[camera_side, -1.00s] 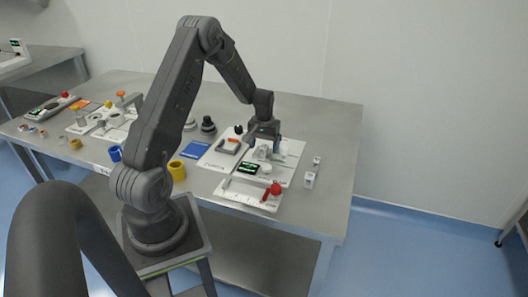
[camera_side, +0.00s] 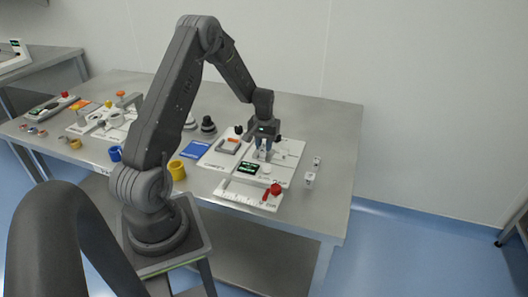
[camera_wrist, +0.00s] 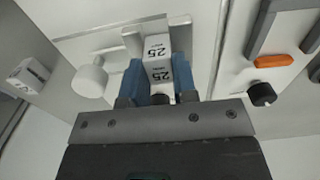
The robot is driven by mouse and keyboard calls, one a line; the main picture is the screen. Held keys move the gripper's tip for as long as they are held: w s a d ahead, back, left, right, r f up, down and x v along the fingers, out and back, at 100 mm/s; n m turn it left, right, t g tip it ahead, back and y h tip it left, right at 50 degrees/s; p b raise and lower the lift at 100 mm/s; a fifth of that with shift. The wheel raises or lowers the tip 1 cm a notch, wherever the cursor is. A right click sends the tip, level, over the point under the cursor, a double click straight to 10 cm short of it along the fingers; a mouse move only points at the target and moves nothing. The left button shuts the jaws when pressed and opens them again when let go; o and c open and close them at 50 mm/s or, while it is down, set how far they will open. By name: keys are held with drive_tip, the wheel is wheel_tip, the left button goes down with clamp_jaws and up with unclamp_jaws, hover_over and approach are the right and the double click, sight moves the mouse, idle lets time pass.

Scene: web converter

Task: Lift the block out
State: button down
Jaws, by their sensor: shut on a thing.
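The block, white and marked 25 (camera_wrist: 157,60), is between the blue fingers of my gripper (camera_wrist: 158,85) in the wrist view. My gripper is shut on it. In the side view my gripper (camera_side: 263,148) points down over the white panel (camera_side: 286,160), and the block is mostly hidden by the fingers. A grey-white fixture (camera_wrist: 130,38) stands right behind the block in the wrist view. I cannot tell whether the block is still seated or clear of it.
A white round knob (camera_wrist: 90,80) stands beside the block. A second white block (camera_wrist: 28,76) lies apart on the table, also seen in the side view (camera_side: 310,180). A black knob (camera_wrist: 262,94) and an orange part (camera_wrist: 273,61) are on the neighbouring panel. A red knob (camera_side: 275,189) sits at the front.

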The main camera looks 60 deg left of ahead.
drive_tip(key=shift+r, duration=2.9)
